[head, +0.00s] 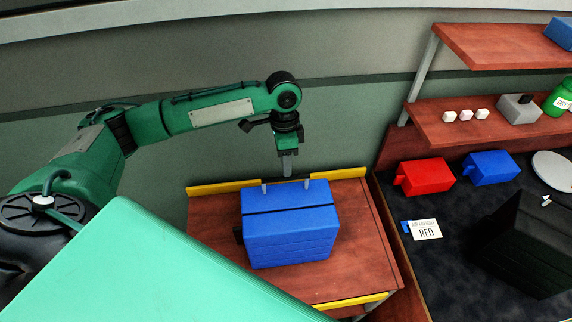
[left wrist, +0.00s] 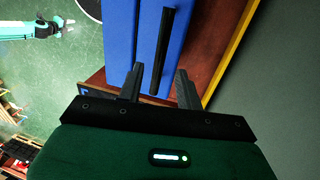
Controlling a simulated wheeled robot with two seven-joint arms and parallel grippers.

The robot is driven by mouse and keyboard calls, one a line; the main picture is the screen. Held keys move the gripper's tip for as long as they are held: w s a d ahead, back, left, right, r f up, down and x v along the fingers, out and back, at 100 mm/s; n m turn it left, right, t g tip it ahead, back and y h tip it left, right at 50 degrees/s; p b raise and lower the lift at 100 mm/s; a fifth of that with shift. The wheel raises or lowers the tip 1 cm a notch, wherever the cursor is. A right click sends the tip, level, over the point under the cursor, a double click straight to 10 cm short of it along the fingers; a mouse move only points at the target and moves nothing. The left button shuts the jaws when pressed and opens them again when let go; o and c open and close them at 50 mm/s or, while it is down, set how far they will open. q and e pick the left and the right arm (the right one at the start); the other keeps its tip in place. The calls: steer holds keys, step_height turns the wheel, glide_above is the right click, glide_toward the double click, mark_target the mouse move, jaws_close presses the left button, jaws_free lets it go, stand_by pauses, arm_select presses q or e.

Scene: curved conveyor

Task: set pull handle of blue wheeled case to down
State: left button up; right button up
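The blue wheeled case (head: 290,232) stands on a wooden table top with its pull handle raised. Two short grey rods hold the dark pull handle (head: 298,180) a little above the case's top. My left gripper (head: 287,170) points down at the handle. In the left wrist view, the black handle bar (left wrist: 163,50) lies over the blue case (left wrist: 121,35). The open fingers of my left gripper (left wrist: 158,85) are on either side of the bar's near end, with gaps visible. A small teal arm with a gripper (left wrist: 65,25), seemingly my right one, shows there; its finger state is unclear.
The wooden table top (head: 365,245) has a yellow rail (head: 225,187) along its back, close to the wall. To the right, a dark surface holds a red case (head: 428,175), another blue case (head: 490,167) and a sign (head: 427,229). Wooden shelves (head: 490,120) rise behind it.

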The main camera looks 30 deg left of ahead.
arm_select(q)
steer(key=shift+s+d+f+p, duration=0.1)
steer(key=shift+s+f+p, duration=0.05)
steer(key=shift+f, duration=0.7)
steer(key=shift+s+d+f+p, duration=0.1)
steer(key=shift+f+p, duration=0.05)
steer(key=shift+f, duration=0.65)
jaws_close()
